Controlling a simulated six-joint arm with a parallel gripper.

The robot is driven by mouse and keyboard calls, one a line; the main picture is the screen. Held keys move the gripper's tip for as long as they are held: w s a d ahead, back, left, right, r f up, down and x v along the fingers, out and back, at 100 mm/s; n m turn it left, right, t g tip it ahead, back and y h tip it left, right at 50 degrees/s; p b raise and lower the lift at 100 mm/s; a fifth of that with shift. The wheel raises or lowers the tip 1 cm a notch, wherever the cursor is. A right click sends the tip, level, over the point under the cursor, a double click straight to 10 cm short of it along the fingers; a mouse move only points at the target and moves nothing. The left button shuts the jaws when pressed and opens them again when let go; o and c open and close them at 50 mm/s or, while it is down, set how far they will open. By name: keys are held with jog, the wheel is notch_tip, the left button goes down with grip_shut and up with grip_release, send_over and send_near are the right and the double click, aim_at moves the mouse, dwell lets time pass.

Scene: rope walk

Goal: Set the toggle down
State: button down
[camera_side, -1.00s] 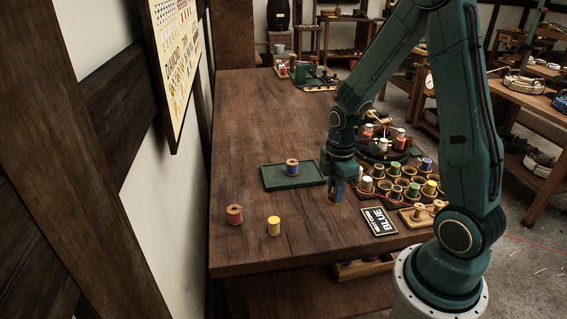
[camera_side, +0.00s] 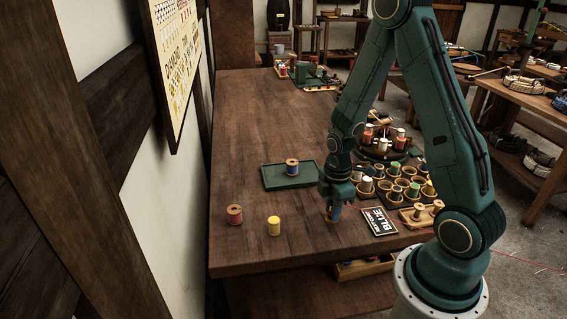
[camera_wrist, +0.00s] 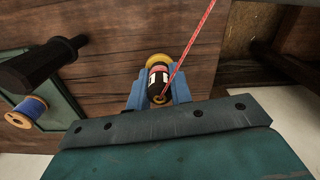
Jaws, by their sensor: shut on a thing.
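The toggle (camera_wrist: 158,76) is between the blue fingers of my gripper (camera_wrist: 158,90) in the wrist view, with a dark and reddish body and a pale band. A red cord runs up from it to the right. A yellow-tan disc shows at its far end. In the side view my gripper (camera_side: 333,212) is shut low over the table, left of the BLUE sign. A small tan-orange piece shows at the fingertips there. Most of the toggle is hidden by the fingers, and I cannot tell whether it touches the table.
A green tray (camera_side: 275,184) holds a blue spool (camera_side: 292,167). A brown-red spool (camera_side: 234,214) and a yellow spool (camera_side: 274,226) stand to the left. The BLUE sign (camera_side: 379,222) and a rack of several spools (camera_side: 382,190) are to the right. The table front is clear.

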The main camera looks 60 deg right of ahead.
jog(key=shift+f, duration=0.35)
jog(key=shift+f, duration=0.2)
jog(key=c, duration=1.3)
grip_release()
jog(key=shift+o, duration=0.2)
jog(key=shift+r, duration=0.2)
jog(key=shift+r, duration=6)
